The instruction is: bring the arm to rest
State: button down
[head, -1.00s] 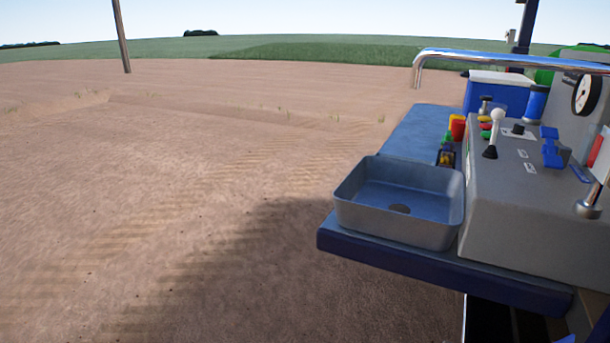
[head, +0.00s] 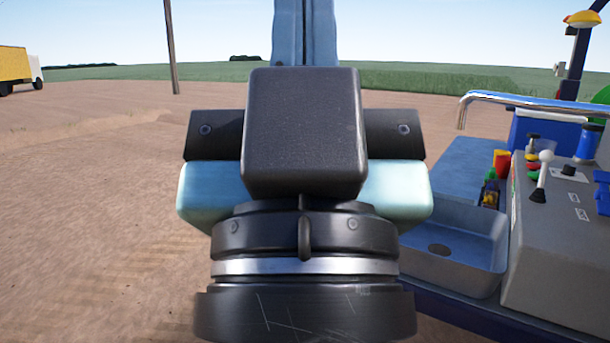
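My gripper (head: 303,130) fills the middle of the head view, very close to the camera. I see a black block, dark side pieces with bolts, pale teal parts beside it and a black round wrist with a silver band below. A blue upright part rises behind the block and leaves the picture at the top. I see nothing held.
A grey basin (head: 455,245) sits on a blue ledge to the right, partly covered by my arm. A yellow truck (head: 12,66) stands far left on open soil.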

notch_tip(320, 180, up, 19)
jog(key=p, duration=1.6)
jog(key=shift+w+r+p, duration=0.15)
jog(key=shift+p, duration=0.2)
jog(key=c, duration=1.5)
grip_release()
jog(key=shift+c, duration=0.2)
